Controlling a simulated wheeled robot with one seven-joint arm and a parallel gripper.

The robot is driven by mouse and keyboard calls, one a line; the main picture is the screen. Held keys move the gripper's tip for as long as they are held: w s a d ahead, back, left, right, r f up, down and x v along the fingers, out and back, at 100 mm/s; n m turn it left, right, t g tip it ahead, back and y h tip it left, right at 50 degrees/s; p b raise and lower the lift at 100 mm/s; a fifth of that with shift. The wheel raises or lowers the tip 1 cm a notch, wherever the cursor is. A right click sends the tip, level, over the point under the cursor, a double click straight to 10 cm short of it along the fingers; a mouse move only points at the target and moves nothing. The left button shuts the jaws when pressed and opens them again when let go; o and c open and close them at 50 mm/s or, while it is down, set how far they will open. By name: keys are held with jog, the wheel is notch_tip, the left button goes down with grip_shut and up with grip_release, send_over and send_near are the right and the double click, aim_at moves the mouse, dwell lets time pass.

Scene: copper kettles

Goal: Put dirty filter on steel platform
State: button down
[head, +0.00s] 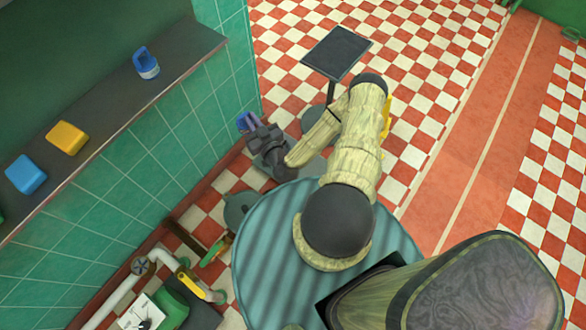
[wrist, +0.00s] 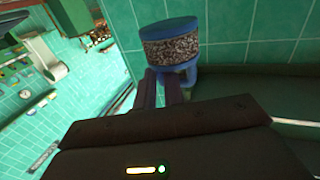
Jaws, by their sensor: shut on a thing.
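The dirty filter (wrist: 171,47) is a blue cylinder with a brown speckled band around it. In the wrist view my gripper (wrist: 164,86) is shut on its narrow lower part. In the head view my gripper (head: 249,124) is beside the green tiled wall, below the shelf's level in the picture, with only a bit of blue showing at its tips. A dark square-topped stand (head: 337,52), which may be the steel platform, stands on the checkered floor behind my arm. The filter is apart from it.
A wall shelf (head: 110,100) at left holds a blue-and-white filter (head: 146,63), a yellow block (head: 67,138) and a blue block (head: 26,175). White pipes (head: 120,295) with a yellow-handled valve run low at left. Checkered floor is open around the stand.

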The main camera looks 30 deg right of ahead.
jog(key=d+f+y+b, duration=0.1)
jog(key=d+f+b, duration=0.3)
jog(key=f+b, duration=0.45)
jog(key=w+d+f+n+b, duration=0.1)
jog(key=d+f+b, duration=0.4)
jog(key=f+b, duration=0.4)
jog(key=d+f+y+b, duration=0.1)
jog(key=d+f+b, duration=0.3)
jog(key=f+b, duration=0.5)
jog(key=n+y+b, duration=0.1)
jog(key=b, duration=1.9)
send_over(313, 174)
notch_tip(313, 174, down, 25)
jog(key=shift+r, duration=0.2)
jog(key=shift+s, duration=0.1)
notch_tip(313, 174, down, 6)
jog(key=b, duration=0.3)
jog(key=shift+f+b, duration=0.1)
jog(key=shift+b, duration=0.2)
jog(key=shift+f+b, duration=1.3)
jog(key=shift+f, duration=0.55)
